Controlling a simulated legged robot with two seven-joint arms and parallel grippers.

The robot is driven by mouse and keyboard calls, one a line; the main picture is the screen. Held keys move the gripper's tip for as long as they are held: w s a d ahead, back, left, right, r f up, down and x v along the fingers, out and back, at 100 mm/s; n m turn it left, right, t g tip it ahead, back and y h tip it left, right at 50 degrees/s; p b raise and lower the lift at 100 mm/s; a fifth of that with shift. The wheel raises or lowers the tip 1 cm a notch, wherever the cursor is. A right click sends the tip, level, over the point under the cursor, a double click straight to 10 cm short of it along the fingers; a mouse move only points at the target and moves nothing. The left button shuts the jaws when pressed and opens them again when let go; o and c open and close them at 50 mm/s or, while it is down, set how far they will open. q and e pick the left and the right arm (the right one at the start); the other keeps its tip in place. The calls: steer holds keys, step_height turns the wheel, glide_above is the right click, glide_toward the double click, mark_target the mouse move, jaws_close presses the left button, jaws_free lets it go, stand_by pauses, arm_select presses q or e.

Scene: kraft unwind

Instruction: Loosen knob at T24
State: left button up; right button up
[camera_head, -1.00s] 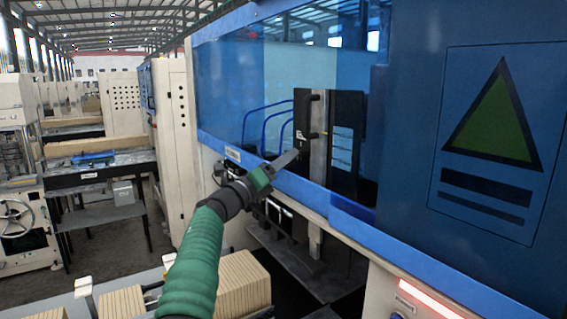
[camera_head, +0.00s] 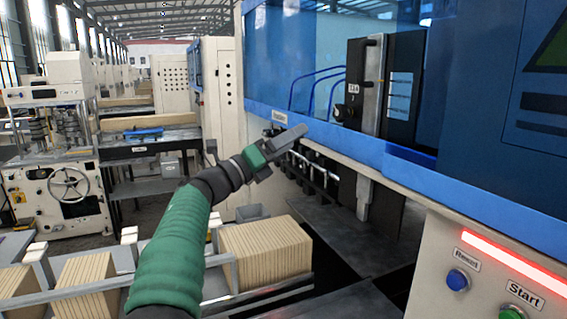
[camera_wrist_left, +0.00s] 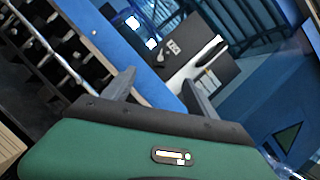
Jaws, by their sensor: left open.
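A dark upright unit (camera_head: 372,85) with a small label, which seems to read T24, stands behind the blue window of the machine. A small black knob (camera_head: 340,113) shows at its lower left. In the left wrist view the labelled unit (camera_wrist_left: 205,66) lies beyond the fingers, with a small dark round part beside the label. My left gripper (camera_head: 289,143) is open and empty, in front of the blue rail, lower and to the left of the knob and apart from it. Its two fingers (camera_wrist_left: 157,86) stand apart in the left wrist view. My right gripper is not in view.
The blue rail (camera_head: 400,160) runs below the window. A row of dark fittings (camera_head: 312,170) sits beneath it, above a dark metal plate (camera_head: 335,235). Stacked wooden boards (camera_head: 265,250) stand near my left arm. A blue button (camera_head: 457,280) and a green button are at right.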

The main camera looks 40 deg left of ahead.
arm_select(q)
steer(key=shift+v, duration=0.85)
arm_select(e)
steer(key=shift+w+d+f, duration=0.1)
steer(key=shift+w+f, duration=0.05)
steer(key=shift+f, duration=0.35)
arm_select(q)
steer(key=shift+f, duration=0.1)
